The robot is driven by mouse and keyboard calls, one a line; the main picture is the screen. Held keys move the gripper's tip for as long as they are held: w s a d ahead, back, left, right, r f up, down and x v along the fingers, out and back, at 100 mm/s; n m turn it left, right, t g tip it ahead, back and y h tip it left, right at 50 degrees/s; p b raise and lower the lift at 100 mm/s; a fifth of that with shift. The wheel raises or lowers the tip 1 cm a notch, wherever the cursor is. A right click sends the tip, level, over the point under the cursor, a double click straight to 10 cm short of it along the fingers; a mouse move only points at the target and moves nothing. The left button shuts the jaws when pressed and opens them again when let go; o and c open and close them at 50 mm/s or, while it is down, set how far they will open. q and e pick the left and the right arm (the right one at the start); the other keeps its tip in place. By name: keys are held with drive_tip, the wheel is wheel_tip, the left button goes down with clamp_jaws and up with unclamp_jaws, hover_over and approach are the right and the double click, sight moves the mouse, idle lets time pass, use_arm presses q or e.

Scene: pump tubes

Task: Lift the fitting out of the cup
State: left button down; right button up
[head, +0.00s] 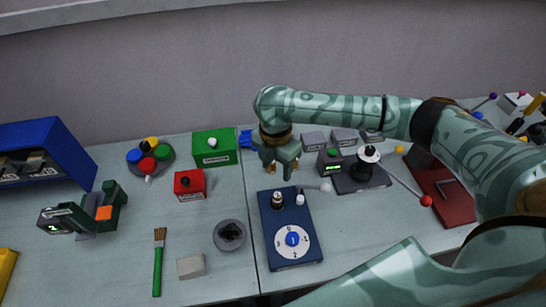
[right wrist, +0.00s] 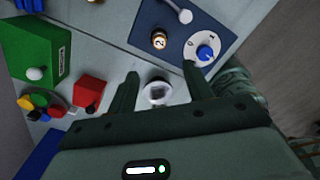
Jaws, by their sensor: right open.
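The cup (head: 218,243) is a round grey holder on the table, left of the blue panel. A dark fitting (head: 231,231) seems to sit inside it; its exact shape is hard to make out. In the right wrist view the cup's pale rim (right wrist: 147,103) shows between the finger lines, with the fitting (right wrist: 158,92) inside. My right gripper (head: 279,174) is open and empty, pointing down, raised above the table behind the blue panel in the head view. It is apart from the cup. My left gripper is not in view.
The blue panel (head: 271,229) with a dial stands right of the cup. A red box (head: 190,184) and green box (head: 214,147) stand behind it. A grey block (head: 191,267) and a brush (head: 158,265) lie in front left. Bare table surrounds the cup.

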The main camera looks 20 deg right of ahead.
sight(277, 195)
wheel_tip(277, 195, down, 14)
drive_tip(key=b, duration=0.4)
drive_tip(key=shift+s+f, duration=0.15)
drive_tip(key=shift+f, duration=0.1)
clamp_jaws()
drive_tip(key=c, duration=0.7)
unclamp_jaws()
drive_tip(key=shift+c, duration=0.2)
drive_tip(key=c, duration=0.3)
drive_tip(key=shift+c, duration=0.2)
wheel_tip(277, 195, up, 6)
drive_tip(key=p, duration=0.7)
drive_tip(key=shift+r+p, duration=0.15)
drive_tip(key=shift+p, duration=0.25)
